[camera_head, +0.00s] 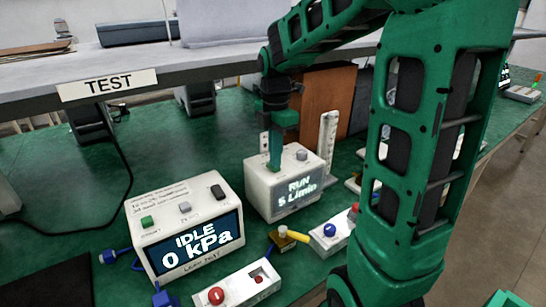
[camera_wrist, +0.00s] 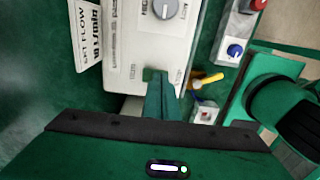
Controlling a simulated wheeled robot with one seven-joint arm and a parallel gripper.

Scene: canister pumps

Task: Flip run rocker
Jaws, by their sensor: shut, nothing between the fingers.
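My gripper (camera_head: 274,166) is shut and empty, pointing down at the left part of the pump box's top. In the wrist view its fingertips (camera_wrist: 157,75) are over the box's top (camera_wrist: 135,50) near its edge.
A leak test box (camera_head: 187,225) reading "IDLE 0 kPa" stands to the left. In front are a small box with a red button (camera_head: 216,296), a brass fitting with a yellow handle (camera_head: 290,236) and a blue-knobbed box (camera_head: 331,231). A shelf labelled "TEST" (camera_head: 107,85) hangs behind.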

